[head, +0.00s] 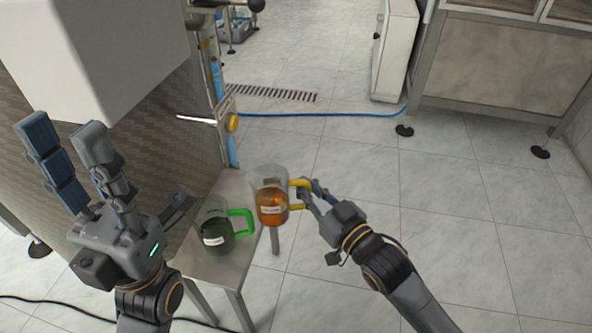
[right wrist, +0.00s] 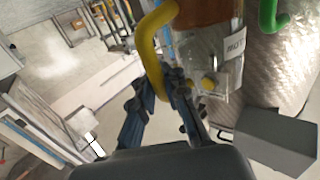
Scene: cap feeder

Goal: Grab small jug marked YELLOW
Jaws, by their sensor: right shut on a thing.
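The small jug (head: 271,204) with the yellow handle (head: 300,184) holds amber liquid and has a white label, too small to read in the head view. It is upright at the right end of a small metal table; I cannot tell whether it rests on it. My right gripper (head: 308,190) is shut on the yellow handle from the right. In the right wrist view the handle (right wrist: 150,45) is at the fingers, beside the clear jug body (right wrist: 208,45). My left gripper (head: 68,140) is open and empty, raised at the left, fingers spread.
A second jug (head: 215,232) with a green handle and dark contents stands on the small metal table (head: 213,269), close left of the yellow-handled one. A large machine (head: 170,150) stands behind the table at left. A blue hose (head: 330,115) crosses the floor.

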